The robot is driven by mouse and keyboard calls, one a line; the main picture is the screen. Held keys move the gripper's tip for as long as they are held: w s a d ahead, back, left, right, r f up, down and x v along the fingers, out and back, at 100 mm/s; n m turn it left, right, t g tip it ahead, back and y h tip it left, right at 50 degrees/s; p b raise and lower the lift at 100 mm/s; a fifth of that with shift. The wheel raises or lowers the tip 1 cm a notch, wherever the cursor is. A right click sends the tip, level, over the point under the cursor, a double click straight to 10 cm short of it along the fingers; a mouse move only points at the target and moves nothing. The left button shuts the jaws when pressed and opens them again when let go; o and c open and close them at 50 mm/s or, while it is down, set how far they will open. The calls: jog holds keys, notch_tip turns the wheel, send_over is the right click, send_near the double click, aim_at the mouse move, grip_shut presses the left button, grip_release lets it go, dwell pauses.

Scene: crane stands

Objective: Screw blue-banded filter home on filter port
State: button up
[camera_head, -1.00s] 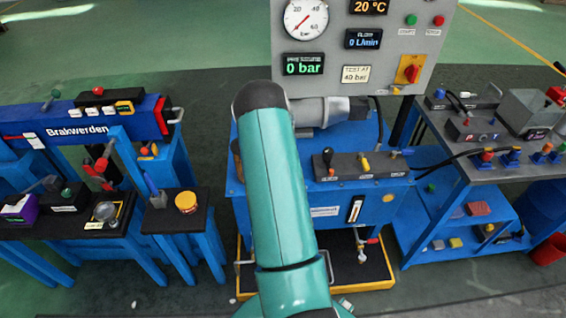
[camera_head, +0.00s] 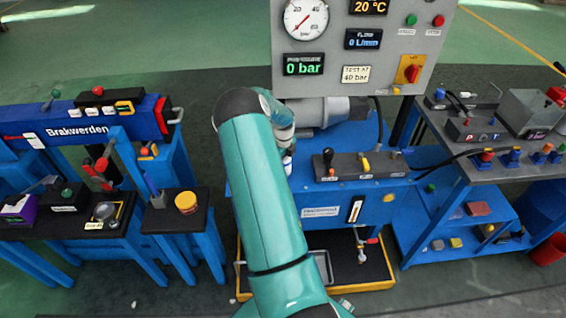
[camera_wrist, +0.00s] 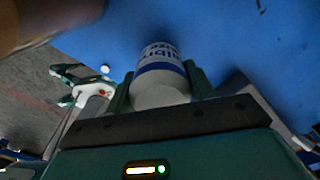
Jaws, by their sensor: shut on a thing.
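The blue-banded filter (camera_wrist: 160,88) is a white cylinder with a blue band and printed lettering. It shows in the wrist view, between the two fingers of my gripper (camera_wrist: 158,80), which is shut on it. In the head view my arm covers much of the blue test bench (camera_head: 345,203), and my wrist shows just right of the elbow. A small white and blue piece below the wrist is probably part of the filter. I cannot make out the filter port, or whether the filter touches it.
A grey gauge panel (camera_head: 343,45) and a grey motor (camera_head: 318,111) stand behind the arm. A black valve block (camera_head: 345,166) with levers sits on the bench. The Brakwerden press (camera_head: 85,130) is left, a tool bench (camera_head: 485,167) right. A blurred brown shape crosses the wrist view's upper left.

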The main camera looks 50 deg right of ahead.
dwell(0.3)
jog(key=m, duration=0.5)
jog(key=o, duration=1.1)
jog(key=shift+c, duration=0.8)
